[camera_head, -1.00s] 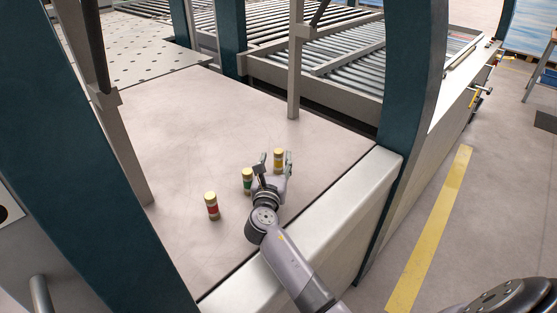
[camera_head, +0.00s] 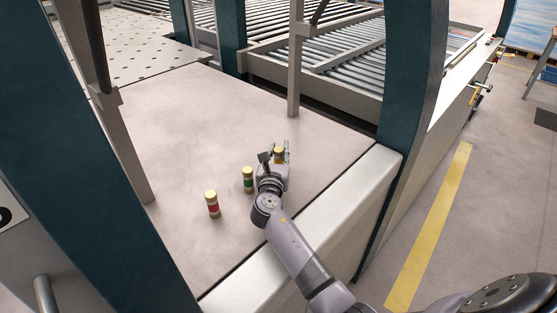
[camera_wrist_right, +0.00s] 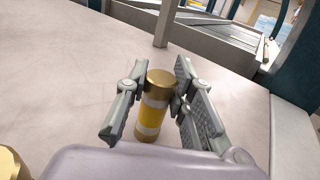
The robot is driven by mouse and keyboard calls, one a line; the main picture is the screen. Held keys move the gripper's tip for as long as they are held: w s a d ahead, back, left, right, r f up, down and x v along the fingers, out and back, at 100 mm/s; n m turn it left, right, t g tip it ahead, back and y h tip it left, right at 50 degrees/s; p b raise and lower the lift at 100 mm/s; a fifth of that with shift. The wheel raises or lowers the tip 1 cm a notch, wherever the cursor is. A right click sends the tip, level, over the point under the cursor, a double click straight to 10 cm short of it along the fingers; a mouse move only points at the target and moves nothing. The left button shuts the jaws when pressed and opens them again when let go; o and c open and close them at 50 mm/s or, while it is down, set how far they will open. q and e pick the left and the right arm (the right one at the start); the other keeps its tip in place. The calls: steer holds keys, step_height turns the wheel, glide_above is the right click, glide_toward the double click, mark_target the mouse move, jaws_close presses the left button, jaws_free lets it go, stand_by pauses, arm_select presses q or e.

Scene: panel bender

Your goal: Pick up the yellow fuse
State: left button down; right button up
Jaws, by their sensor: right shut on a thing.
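The yellow fuse (camera_head: 279,153) stands upright on the flat table (camera_head: 200,110), a small cylinder with brass ends. In the right wrist view, its yellow band (camera_wrist_right: 154,116) shows between the two grey fingers. My right gripper (camera_head: 274,157) is around the fuse and shut on it; this also shows in the right wrist view (camera_wrist_right: 158,92). In the head view the fingers hide the fuse's lower part. My left gripper is not in view.
A green-banded fuse (camera_head: 248,180) stands just left of my right gripper, and a red-banded fuse (camera_head: 212,205) stands farther left. A thin grey post (camera_head: 294,75) rises behind. Teal frame columns (camera_head: 410,80) flank the table. The table's middle is clear.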

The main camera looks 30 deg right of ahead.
jaws_close()
